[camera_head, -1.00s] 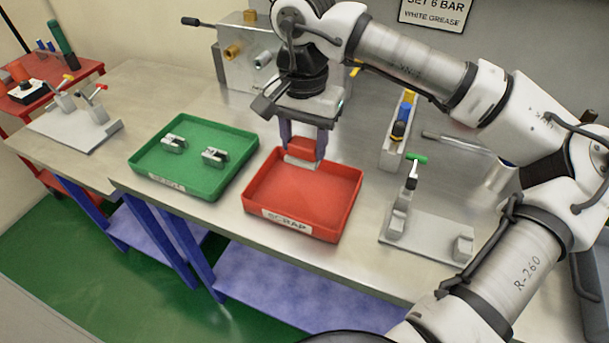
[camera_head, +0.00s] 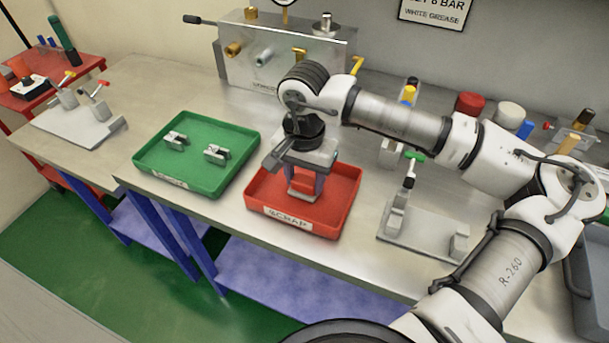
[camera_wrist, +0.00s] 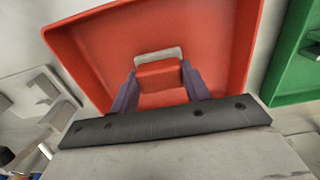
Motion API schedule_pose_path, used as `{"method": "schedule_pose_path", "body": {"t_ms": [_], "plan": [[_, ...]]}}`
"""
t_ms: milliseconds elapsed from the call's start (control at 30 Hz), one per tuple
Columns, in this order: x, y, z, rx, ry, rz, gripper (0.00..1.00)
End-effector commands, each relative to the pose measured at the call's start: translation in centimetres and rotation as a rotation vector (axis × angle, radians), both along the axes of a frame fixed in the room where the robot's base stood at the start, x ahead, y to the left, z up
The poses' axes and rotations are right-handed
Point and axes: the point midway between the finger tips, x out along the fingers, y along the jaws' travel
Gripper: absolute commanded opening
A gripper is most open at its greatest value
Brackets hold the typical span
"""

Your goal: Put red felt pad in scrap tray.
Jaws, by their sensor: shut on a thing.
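The red scrap tray (camera_head: 262,206) stands on the metal bench in the head view, and it fills much of the wrist view (camera_wrist: 88,48). My gripper (camera_head: 304,187) is low inside the tray's outline. It is shut on the red felt pad (camera_wrist: 160,73), a small red block with a pale grey strip (camera_wrist: 158,54) along its far edge. In the wrist view the purple-grey fingers hold the pad from both sides. The pad is partly hidden by my gripper in the head view. I cannot tell whether it touches the tray floor.
A green tray (camera_head: 165,189) with two small metal parts is left of the scrap tray. A clamp fixture with a green-tipped lever (camera_head: 428,232) stands to the right. A metal manifold block (camera_head: 275,62) with brass fittings is behind. Bench shows clear in front of the trays.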

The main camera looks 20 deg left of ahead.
Motion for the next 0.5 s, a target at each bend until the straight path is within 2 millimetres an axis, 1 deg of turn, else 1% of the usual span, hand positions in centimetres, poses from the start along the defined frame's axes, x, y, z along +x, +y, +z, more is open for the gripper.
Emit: {"method": "schedule_pose_path", "body": {"t_ms": [133,167,300,500], "plan": [[0.02,-0.01,-0.44,0.000,-0.001,0.000,0.25],[0.02,-0.01,-0.26,0.000,0.000,0.000,0.50],[0.01,-0.01,-0.25,-0.001,0.000,0.000,0.68],[0.01,-0.01,-0.24,0.000,0.000,0.000,0.68]]}}
